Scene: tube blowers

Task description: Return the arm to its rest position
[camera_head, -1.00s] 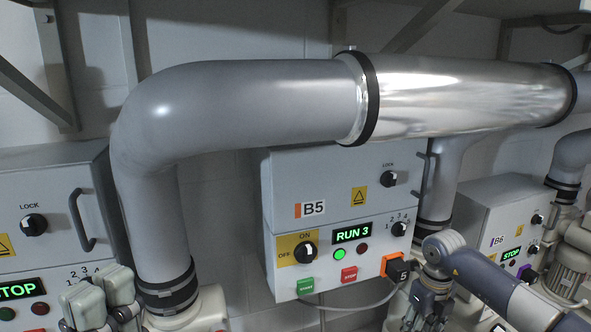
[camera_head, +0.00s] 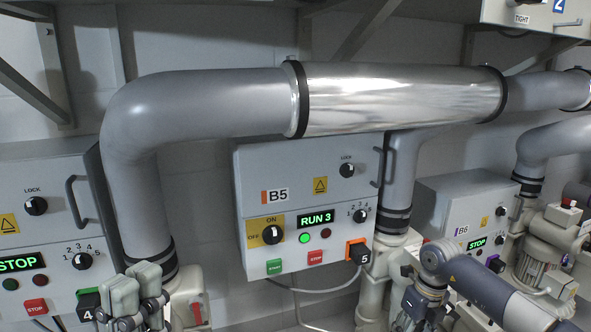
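My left gripper (camera_head: 136,287) is at the lower left, in front of the grey bent pipe's foot. Its two pale finger pads are close together and nothing shows held between them; I cannot tell whether they touch. My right arm (camera_head: 480,283) comes in from the lower right and bends at a round joint. My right gripper (camera_head: 414,308) hangs low, right of the B5 box (camera_head: 300,165); its fingertips are partly cut off by the frame's lower edge. A black plug marked 5 (camera_head: 358,254) sits in an orange socket.
A grey bent pipe (camera_head: 150,110) joins a shiny metal sleeve (camera_head: 400,98) above B5. Another box (camera_head: 40,200) at left reads STOP, with a plug marked 4 (camera_head: 88,306) beside my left gripper. The B6 box (camera_head: 460,205) at right also reads STOP, near a motor (camera_head: 548,250).

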